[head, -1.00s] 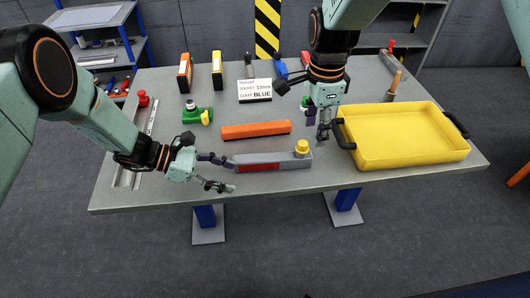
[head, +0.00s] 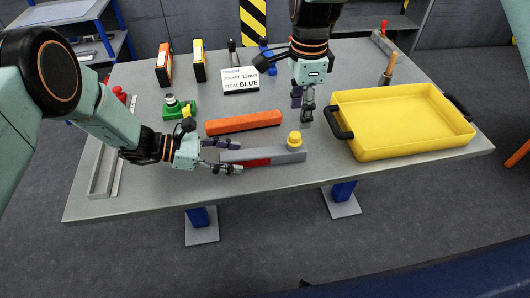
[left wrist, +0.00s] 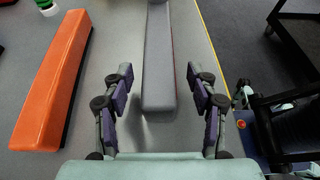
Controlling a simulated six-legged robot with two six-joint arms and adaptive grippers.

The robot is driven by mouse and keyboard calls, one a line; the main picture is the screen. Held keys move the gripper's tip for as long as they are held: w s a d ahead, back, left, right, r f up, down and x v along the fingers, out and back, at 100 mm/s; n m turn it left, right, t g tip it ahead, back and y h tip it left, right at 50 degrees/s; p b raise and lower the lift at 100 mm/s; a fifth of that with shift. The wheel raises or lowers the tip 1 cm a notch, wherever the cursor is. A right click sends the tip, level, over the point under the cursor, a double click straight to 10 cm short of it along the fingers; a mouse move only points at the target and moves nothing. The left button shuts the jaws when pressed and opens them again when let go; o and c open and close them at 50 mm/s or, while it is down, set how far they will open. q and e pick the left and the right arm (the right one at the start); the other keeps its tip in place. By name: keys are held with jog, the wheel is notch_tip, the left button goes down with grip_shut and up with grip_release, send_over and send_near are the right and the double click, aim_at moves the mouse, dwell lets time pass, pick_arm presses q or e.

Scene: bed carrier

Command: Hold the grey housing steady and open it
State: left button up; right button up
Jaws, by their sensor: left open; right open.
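The grey housing (head: 280,157) lies near the front of the table, with a red patch on its front side and a yellow knob (head: 294,140) on top at its right end. My left gripper (head: 238,156) is open at the housing's left end. In the left wrist view the near end of the housing (left wrist: 158,75) lies between the two spread fingers, with gaps on both sides. My right gripper (head: 303,108) is open, pointing down behind the knob and apart from it. Its fingers overlap in the head view.
An orange bar (head: 243,122) lies behind the housing. A yellow tray (head: 400,145) with black handles stands at the right. A green fixture (head: 180,109), a sign reading socket 13mm, cleat blue (head: 240,80), and upright boxes (head: 165,65) stand further back. The front left tabletop is clear.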

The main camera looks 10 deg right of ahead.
aim_at(245, 158)
pick_arm(q)
jog(key=shift+x, duration=0.9)
jog(key=shift+w+d+f, duration=0.15)
jog(key=shift+d+f, duration=0.35)
jog(key=shift+d, duration=0.5)
jog(key=shift+s+a, duration=0.2)
jog(key=shift+a, duration=0.1)
jog(key=shift+c, duration=0.7)
jog(key=shift+w+d+f, duration=0.1)
jog(key=shift+w+d, duration=0.1)
jog(key=c, duration=0.4)
jog(key=shift+s+a, duration=0.15)
jog(key=shift+a, duration=0.05)
jog(key=c, duration=0.6)
jog(key=shift+d, duration=0.1)
grip_shut()
jog(key=shift+d, duration=0.1)
